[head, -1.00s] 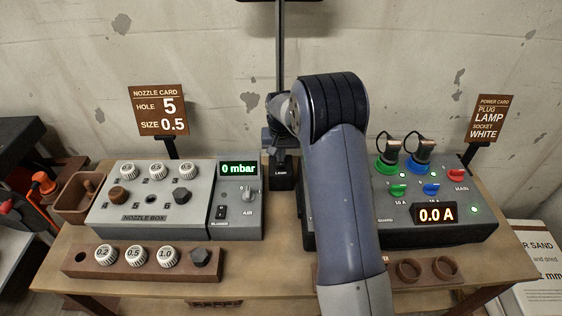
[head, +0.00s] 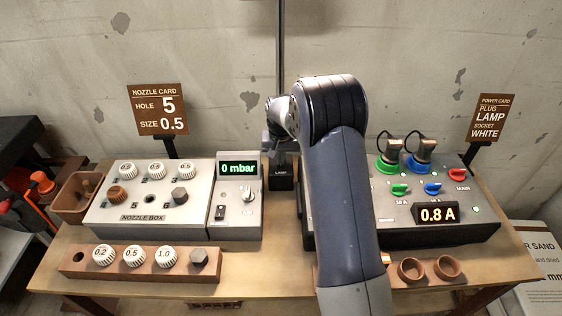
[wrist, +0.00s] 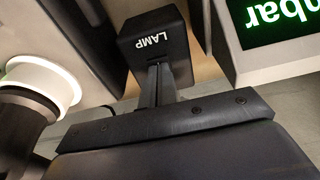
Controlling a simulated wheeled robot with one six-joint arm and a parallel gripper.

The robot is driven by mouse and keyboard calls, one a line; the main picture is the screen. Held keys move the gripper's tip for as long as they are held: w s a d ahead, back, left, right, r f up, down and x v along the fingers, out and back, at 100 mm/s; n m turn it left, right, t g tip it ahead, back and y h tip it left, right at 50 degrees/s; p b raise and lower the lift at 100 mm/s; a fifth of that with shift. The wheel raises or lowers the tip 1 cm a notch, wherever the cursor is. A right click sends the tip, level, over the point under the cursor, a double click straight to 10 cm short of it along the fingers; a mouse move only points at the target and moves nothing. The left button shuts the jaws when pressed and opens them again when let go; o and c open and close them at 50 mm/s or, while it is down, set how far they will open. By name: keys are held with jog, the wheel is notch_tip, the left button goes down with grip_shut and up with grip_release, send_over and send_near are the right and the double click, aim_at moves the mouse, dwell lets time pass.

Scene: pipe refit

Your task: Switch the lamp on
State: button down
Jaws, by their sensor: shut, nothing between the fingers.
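The lamp's black base box (head: 282,180), marked LAMP, stands at the back of the table between the two consoles. A dark pole (head: 281,50) rises behind it up the wall. The box also shows in the wrist view (wrist: 150,30), label upside down to the lens. My gripper (head: 283,156) is just above the box and hides its upper part. In the wrist view my shut, empty fingers (wrist: 157,70) point at the box, close to the label. I cannot tell whether they touch it. The lamp's switch is hidden.
Left stands the grey nozzle box (head: 150,215) with a 0 mbar display (head: 238,169). Right is the power box (head: 470,232) with plugs, coloured switches and a 0.8 A display (head: 437,214). A white socket ring (wrist: 45,80) lies left in the wrist view.

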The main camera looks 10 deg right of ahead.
jog(key=shift+r, duration=0.1)
notch_tip(320, 180, up, 7)
jog(key=p, duration=0.4)
dwell(0.3)
jog(key=shift+f+b, duration=2)
jog(key=shift+f, duration=1.5)
jog(key=shift+r, duration=0.15)
